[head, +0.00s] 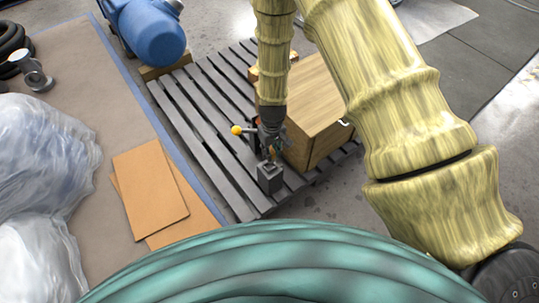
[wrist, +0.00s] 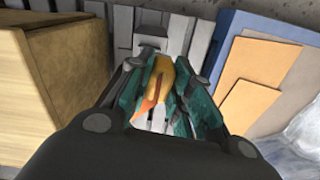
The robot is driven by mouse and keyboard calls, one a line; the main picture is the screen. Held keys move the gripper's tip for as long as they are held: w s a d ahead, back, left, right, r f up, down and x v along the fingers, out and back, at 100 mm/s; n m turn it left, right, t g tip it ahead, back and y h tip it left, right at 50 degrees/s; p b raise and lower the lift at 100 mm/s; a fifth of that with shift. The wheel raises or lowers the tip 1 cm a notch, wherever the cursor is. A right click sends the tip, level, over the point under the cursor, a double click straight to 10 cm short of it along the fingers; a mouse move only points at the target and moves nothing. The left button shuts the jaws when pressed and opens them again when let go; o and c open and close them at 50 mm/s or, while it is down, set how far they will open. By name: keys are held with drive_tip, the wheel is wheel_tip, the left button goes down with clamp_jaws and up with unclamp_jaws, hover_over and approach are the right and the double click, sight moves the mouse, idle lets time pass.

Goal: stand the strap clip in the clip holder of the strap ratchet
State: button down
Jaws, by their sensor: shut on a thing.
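My gripper (head: 269,148) points down over the slatted pallet, beside the wooden crate. In the wrist view its teal-padded fingers are shut on an orange-yellow piece (wrist: 181,72), which I take to be the strap clip. The clip lies lengthwise between the pads; its far end is partly hidden. A grey block (head: 270,178) with a raised top, likely the clip holder, stands just below the gripper in the head view. It also shows past the fingertips in the wrist view (wrist: 151,45). A yellow-knobbed lever (head: 237,130) sticks out left of the gripper. The ratchet body is mostly hidden.
The wooden crate (head: 318,108) stands close on the right of the gripper. The grey slatted pallet (head: 196,122) lies beneath. A blue motor-like body (head: 152,32), cardboard sheets (head: 150,188) and plastic-wrapped bundles (head: 40,160) are to the left. The pallet's left slats are clear.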

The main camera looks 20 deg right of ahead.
drive_tip(key=shift+n, duration=0.8)
drive_tip(key=shift+w+d+f+b, duration=0.2)
drive_tip(key=shift+w+f+b, duration=0.8)
drive_tip(key=shift+b, duration=0.4)
drive_tip(key=shift+w+d+f+b, duration=0.15)
drive_tip(key=shift+w+f+b, duration=0.85)
drive_tip(key=shift+b, duration=0.4)
drive_tip(key=shift+f+b, duration=1.75)
drive_tip(key=shift+f, duration=0.75)
drive_tip(key=shift+s+f+p, duration=0.1)
drive_tip(key=shift+f+p, duration=0.1)
drive_tip(key=shift+p, duration=0.35)
drive_tip(key=shift+f, duration=1.1)
